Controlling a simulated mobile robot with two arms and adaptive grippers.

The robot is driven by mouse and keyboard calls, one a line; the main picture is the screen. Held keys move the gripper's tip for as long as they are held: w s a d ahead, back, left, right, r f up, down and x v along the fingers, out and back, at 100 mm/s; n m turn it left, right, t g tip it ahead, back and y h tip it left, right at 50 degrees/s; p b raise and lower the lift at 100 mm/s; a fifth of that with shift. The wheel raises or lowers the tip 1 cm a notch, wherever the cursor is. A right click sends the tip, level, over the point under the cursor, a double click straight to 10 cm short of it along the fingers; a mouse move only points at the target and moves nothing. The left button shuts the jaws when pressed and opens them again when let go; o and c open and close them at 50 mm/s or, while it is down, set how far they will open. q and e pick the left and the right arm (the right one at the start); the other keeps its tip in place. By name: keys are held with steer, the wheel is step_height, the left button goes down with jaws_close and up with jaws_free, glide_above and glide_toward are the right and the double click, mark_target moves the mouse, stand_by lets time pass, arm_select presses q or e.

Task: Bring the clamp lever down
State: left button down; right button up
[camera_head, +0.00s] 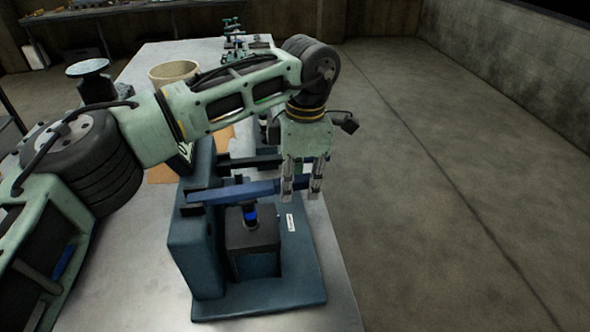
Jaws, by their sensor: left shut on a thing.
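The clamp lever (236,191) is a blue bar that runs about level from the teal upright of the test stand (196,255) toward the right. My left gripper (301,192) points down over its right end and is shut on it. The fingers hide the lever's tip. Below the lever, a small part with a blue band (250,214) stands upright on a dark block (253,250) on the stand's base. I cannot tell whether the lever touches this part. My right gripper is not in view.
The stand sits on a metal table (340,290). A beige tub (173,70), a round-topped dark object (90,68) and small fixtures (235,42) are farther back. My left arm crosses above the stand. Open floor lies to the right.

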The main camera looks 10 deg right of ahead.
arm_select(q)
steer(key=shift+f+y, duration=0.5)
steer(key=shift+f, duration=0.55)
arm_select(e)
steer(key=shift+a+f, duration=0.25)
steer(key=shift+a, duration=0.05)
arm_select(q)
steer(key=shift+s+f, duration=0.1)
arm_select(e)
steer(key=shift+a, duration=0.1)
arm_select(q)
steer(key=c, duration=1.6)
jaws_free()
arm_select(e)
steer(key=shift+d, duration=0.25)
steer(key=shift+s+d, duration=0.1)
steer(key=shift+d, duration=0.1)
arm_select(q)
steer(key=r, duration=0.4)
steer(key=d+r, duration=0.1)
steer(key=r, duration=0.3)
steer(key=d+r, duration=0.1)
steer(key=r, duration=0.3)
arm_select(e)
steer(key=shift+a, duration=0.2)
